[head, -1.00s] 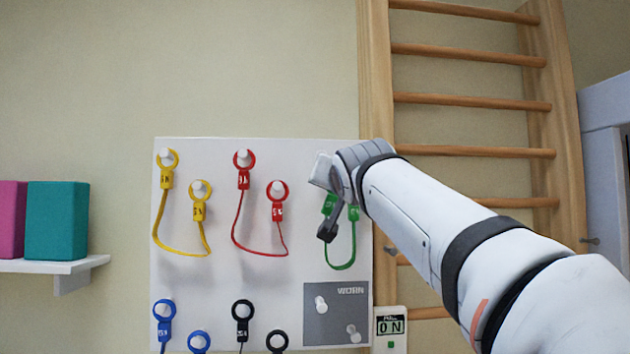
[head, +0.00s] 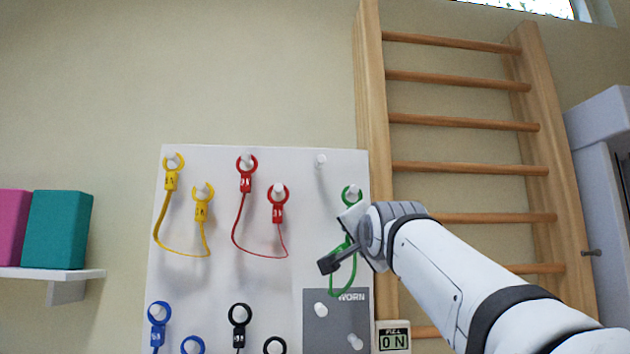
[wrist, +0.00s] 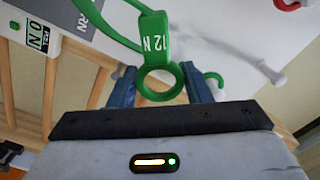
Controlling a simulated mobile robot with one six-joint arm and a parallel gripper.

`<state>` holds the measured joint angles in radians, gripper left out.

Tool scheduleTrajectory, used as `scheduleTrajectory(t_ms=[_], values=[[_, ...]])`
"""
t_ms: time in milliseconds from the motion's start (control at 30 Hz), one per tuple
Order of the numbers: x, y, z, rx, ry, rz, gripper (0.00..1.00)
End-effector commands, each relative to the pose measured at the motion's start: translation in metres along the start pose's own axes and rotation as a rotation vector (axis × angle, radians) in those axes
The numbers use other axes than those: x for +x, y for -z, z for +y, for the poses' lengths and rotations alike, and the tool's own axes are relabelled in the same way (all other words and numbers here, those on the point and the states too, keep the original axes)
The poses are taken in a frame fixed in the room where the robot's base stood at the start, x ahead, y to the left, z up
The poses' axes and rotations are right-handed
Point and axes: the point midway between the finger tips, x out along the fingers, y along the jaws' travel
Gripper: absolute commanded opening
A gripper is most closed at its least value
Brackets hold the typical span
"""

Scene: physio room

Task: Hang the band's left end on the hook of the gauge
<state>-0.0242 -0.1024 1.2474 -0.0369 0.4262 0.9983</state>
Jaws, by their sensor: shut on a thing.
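The green band (head: 334,290) has a ring and tag at each end. My gripper (head: 342,248) is shut on one end of it. In the wrist view that end's green ring (wrist: 160,82) sits between the jaws, with a tag reading 12 N. The other green ring (head: 351,194) hangs on a peg of the white board, and the band loops down below my gripper. The gauge (head: 393,338), reading 0 N, is at the bottom, right of the board, and also shows in the wrist view (wrist: 38,38). I cannot make out its hook.
The white board (head: 215,285) carries yellow, red, blue and black bands on pegs. An empty peg (head: 320,160) is at its upper right. A grey WORN panel (head: 335,335) has two bare pegs. Wooden wall bars (head: 460,169) stand to the right.

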Motion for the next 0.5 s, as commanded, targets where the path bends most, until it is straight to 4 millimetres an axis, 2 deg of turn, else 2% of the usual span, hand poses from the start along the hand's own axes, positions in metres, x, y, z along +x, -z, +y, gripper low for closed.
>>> scheduleTrajectory(t_ms=[233,500], values=[[0.000,-0.001,0.002,0.009,0.000,0.000,0.00],[0.000,-0.012,0.040,0.185,0.000,0.002,0.00]])
